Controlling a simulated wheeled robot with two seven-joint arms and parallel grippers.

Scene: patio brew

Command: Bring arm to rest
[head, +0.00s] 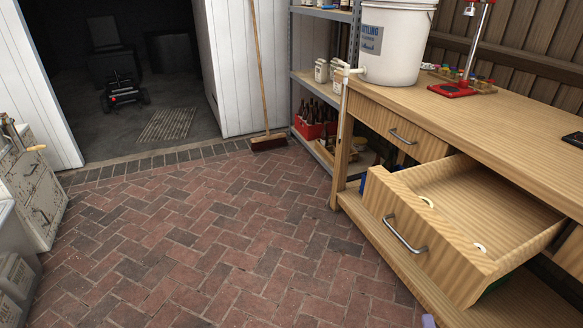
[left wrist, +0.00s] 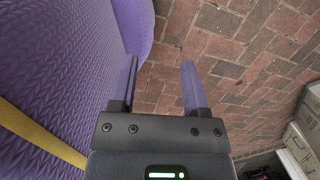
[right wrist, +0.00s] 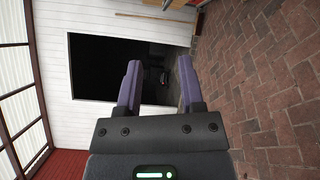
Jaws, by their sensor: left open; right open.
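My left gripper (left wrist: 160,85) shows in the left wrist view with its two purple fingers apart and nothing between them. It hangs over brick paving beside a purple padded surface. My right gripper (right wrist: 158,85) shows in the right wrist view, also with its fingers apart and empty. Behind its fingers are a white wall and a dark doorway. In the head view neither gripper shows clearly; only a small purple piece, perhaps part of mine, shows at the bottom edge.
A wooden workbench (head: 490,110) stands at the right with an open drawer (head: 440,225) jutting over the floor. A white bucket (head: 392,45) sits on it. A metal shelf, a broom (head: 260,75) and a drawer cabinet (head: 32,190) stand around. The brick floor (head: 200,230) is clear.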

